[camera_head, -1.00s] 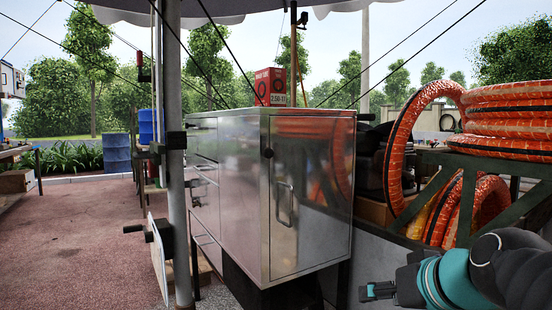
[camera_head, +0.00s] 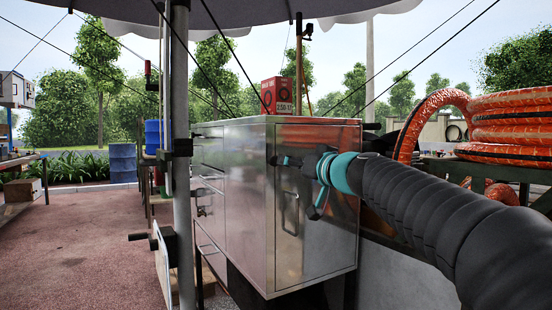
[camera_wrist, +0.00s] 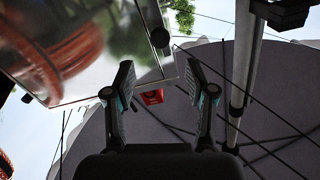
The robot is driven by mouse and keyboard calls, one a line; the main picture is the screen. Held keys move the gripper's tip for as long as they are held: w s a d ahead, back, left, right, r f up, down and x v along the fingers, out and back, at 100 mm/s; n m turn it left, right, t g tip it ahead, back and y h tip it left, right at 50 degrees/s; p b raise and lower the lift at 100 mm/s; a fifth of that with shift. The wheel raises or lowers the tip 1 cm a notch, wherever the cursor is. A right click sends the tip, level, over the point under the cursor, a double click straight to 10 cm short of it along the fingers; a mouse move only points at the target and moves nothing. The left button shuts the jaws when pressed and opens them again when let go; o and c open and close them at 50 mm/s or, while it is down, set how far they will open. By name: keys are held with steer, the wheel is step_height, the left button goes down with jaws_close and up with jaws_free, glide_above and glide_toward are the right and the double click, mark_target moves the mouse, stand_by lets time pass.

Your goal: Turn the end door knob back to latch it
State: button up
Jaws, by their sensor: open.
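The end door (camera_head: 318,235) is the shiny metal end face of the cabinet, with a bar handle on it. It looks closed; I cannot tell whether it is latched. The round black knob (camera_wrist: 160,37) shows in the wrist view near the door's edge, beyond my fingertips and roughly in line with the space between them. In the head view my gripper (camera_head: 283,161) is at the upper left of the door and largely covers the knob. In the wrist view my gripper (camera_wrist: 160,78) is open, with nothing between its fingers. The knob's turn angle cannot be told.
A grey pole (camera_head: 181,220) stands left of the cabinet. A red box (camera_head: 277,95) sits on the cabinet top. Orange hose coils (camera_head: 510,120) lie on a rack at the right. Open paving (camera_head: 80,250) lies at the left.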

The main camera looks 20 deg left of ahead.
mark_target(275, 161)
steer(key=p+x, duration=0.3)
steer(key=x, duration=0.6)
steer(key=shift+w+a+p, duration=0.2)
steer(key=shift+a+p, duration=0.05)
steer(key=shift+p, duration=0.05)
jaws_close()
